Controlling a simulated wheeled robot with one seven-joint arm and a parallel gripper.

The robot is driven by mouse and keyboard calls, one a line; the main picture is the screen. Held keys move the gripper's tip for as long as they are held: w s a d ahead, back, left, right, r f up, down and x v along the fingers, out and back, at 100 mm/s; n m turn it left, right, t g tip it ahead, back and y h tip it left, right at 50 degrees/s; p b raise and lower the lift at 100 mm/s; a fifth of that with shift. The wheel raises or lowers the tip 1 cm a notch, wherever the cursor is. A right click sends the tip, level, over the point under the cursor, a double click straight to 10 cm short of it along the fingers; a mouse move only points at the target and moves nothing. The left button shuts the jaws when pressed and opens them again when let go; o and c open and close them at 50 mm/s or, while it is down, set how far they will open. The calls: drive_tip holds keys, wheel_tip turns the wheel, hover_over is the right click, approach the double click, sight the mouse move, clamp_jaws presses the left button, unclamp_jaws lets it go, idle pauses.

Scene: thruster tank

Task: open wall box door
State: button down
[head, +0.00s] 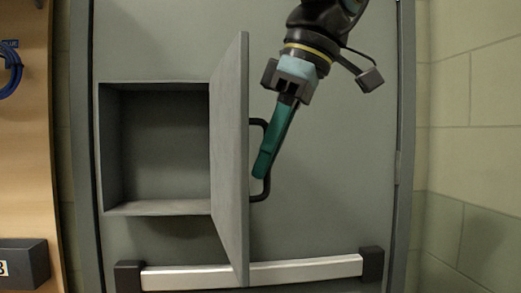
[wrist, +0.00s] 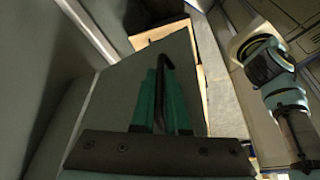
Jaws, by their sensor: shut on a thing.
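The grey wall box (head: 155,208) is set in the grey panel, and its inside shows empty. Its door (head: 230,150) stands swung out wide from the box's right side, seen nearly edge-on in the head view. A dark bar handle (head: 266,185) sits on the door's outer face. My gripper (head: 264,168), with green fingers, is shut on the handle from above right. In the wrist view the handle (wrist: 164,62) runs between the two green fingers (wrist: 160,100), with the grey door face (wrist: 115,100) behind them.
A silver push bar (head: 310,269) with dark end blocks crosses the panel below the door. A dark box (head: 22,263) and a blue cable coil (head: 10,70) are on the wooden board at left. A block wall (head: 475,150) stands at right.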

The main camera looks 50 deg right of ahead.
drive_tip(key=shift+d, duration=0.25)
drive_tip(key=c, duration=0.9)
unclamp_jaws()
drive_tip(key=shift+p+v, duration=1.75)
drive_tip(key=shift+v, duration=3.65)
drive_tip(key=shift+d, duration=0.1)
